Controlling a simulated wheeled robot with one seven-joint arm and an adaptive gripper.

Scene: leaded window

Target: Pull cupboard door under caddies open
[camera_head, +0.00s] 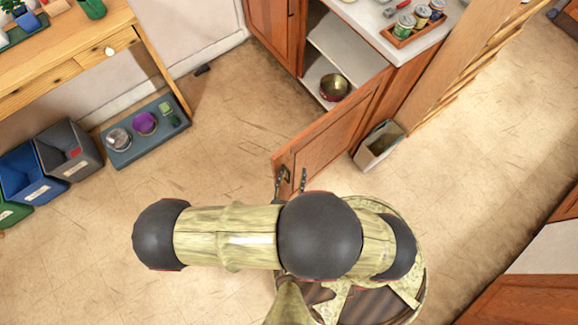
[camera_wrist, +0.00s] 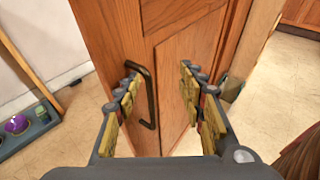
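The wooden cupboard door (camera_head: 325,138) stands swung well out from the cupboard, exposing a pale shelf (camera_head: 345,45) and the interior. In the wrist view the door (camera_wrist: 185,65) fills the middle, with its dark bar handle (camera_wrist: 149,95) upright. My gripper (camera_wrist: 160,85) is open, with its fingers spread apart. The handle lies between them in the picture, nearer the left finger; I cannot tell whether they touch. In the head view my gripper (camera_head: 291,182) is at the door's free end, partly hidden by my arm. A wooden caddy with jars (camera_head: 410,32) sits on the counter above.
A metal bowl (camera_head: 334,87) sits inside the cupboard. An open box (camera_head: 378,146) stands on the floor right of the door. A blue-grey tray (camera_head: 125,154) and several bins (camera_head: 68,150) are at the left. Floor between the tray and door is clear.

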